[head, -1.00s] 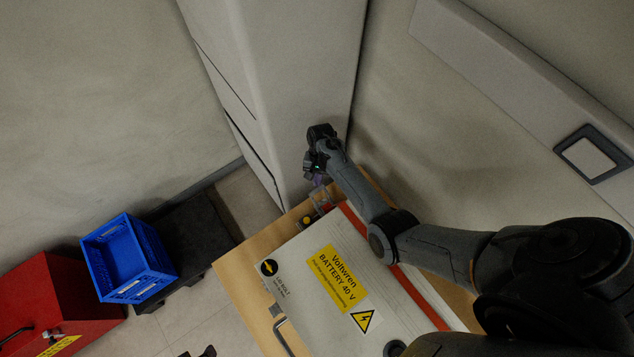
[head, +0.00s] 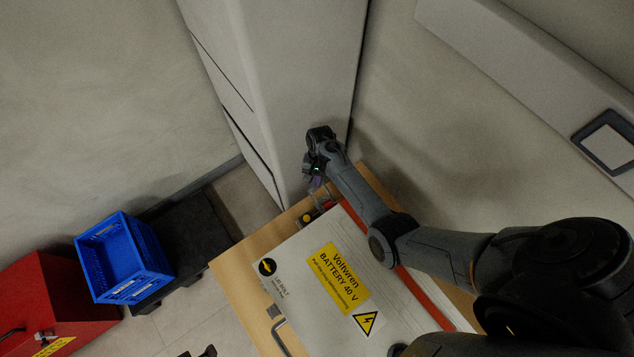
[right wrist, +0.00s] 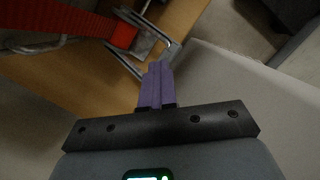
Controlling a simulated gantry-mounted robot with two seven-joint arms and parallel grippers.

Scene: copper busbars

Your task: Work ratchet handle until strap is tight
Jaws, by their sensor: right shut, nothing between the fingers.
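A red strap (head: 425,299) runs along the right side of a grey battery box lid (head: 300,258). It also shows in the right wrist view (right wrist: 72,22), ending at a metal ratchet (right wrist: 147,44) with a wire-like frame. In the head view the ratchet (head: 325,204) is small at the box's far end, partly hidden by my right gripper (head: 317,184). In the right wrist view the purple fingers of this gripper (right wrist: 158,68) are shut and empty, with their tips close to the ratchet frame. Contact cannot be told. My left gripper cannot be made out.
The box rests on a wooden table (head: 235,285). A pale cabinet (head: 295,90) stands just beyond the gripper, and a wall rises at right. A blue crate (head: 122,258) on a dark pallet and a red box (head: 50,305) stand at left.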

